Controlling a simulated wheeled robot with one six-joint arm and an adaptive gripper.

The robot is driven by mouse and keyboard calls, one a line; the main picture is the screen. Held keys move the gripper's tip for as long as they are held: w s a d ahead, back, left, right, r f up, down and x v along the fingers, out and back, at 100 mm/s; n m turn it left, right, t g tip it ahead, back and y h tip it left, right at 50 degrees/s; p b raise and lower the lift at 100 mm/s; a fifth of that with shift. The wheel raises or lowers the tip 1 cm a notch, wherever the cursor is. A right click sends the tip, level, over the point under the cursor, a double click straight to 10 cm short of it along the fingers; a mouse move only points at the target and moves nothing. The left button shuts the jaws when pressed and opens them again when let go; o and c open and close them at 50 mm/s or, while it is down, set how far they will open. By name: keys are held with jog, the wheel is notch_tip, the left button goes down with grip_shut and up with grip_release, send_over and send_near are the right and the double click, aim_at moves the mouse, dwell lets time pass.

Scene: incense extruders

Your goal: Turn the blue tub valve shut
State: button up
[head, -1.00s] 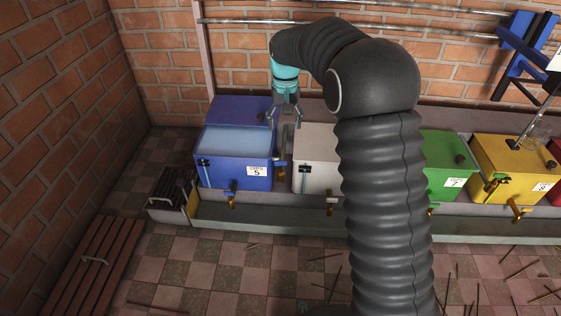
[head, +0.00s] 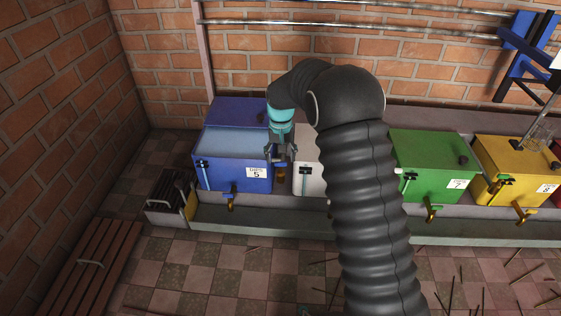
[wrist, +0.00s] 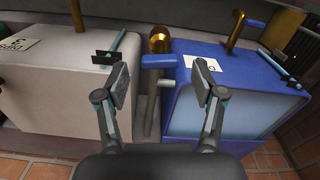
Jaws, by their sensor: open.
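The blue tub (head: 232,172), labelled 5, stands at the left end of the row, its top open on pale blue contents. In the wrist view the blue tub (wrist: 190,60) is on the right. A blue bar handle (wrist: 160,62) sits across a grey post (wrist: 150,105) in the gap beside the blue tub, with a brass knob (wrist: 160,40) beyond it; this looks like the valve. My gripper (head: 281,154) is over the gap between the blue and white tubs. In the wrist view my gripper (wrist: 160,80) is open, its fingers on either side of the handle, apparently empty.
The white tub (head: 308,180) is close on the right of the gap, then the green tub (head: 430,165) and yellow tub (head: 510,165). A brass tap (head: 230,200) projects from the blue tub's front. Thin sticks lie on the tiled floor.

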jog(key=shift+f, duration=0.9)
jog(key=c, duration=1.1)
jog(key=shift+r+m+p, duration=0.15)
jog(key=shift+m+p, duration=0.25)
jog(key=shift+c, duration=0.2)
jog(key=shift+m, duration=0.7)
jog(key=o, duration=1.1)
jog(key=shift+o, duration=0.2)
